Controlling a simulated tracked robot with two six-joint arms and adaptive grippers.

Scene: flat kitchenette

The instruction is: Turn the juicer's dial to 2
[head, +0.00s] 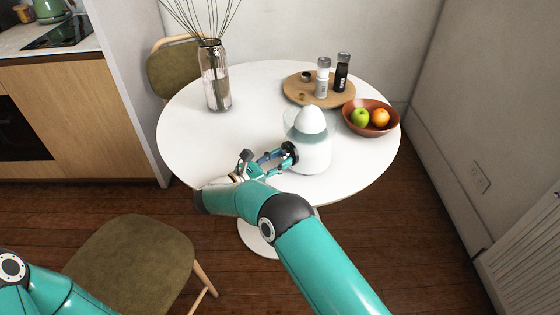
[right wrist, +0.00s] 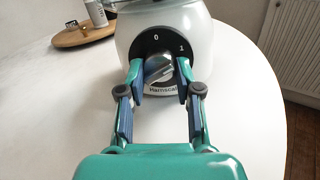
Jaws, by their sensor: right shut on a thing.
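The white juicer (head: 314,157) stands upright near the front of the round white table, with a dome-shaped cone on top. In the right wrist view the lower part of its body (right wrist: 125,40) shows, with a black dial plate marked 0 and 1. The mark 2 is not visible. The silver dial (right wrist: 159,68) sits between the fingertips of my right gripper (right wrist: 160,75). The right gripper (head: 278,158) reaches the juicer from the left in the head view and is shut on the dial. Which mark the dial points at is unclear. My left gripper is out of view.
A glass vase with stems (head: 214,85) stands at the table's back left. A round wooden board (head: 297,91) with two shakers is behind the juicer. A brown bowl (head: 386,130) with an apple and an orange is to its right. The left part of the table (head: 185,135) is clear.

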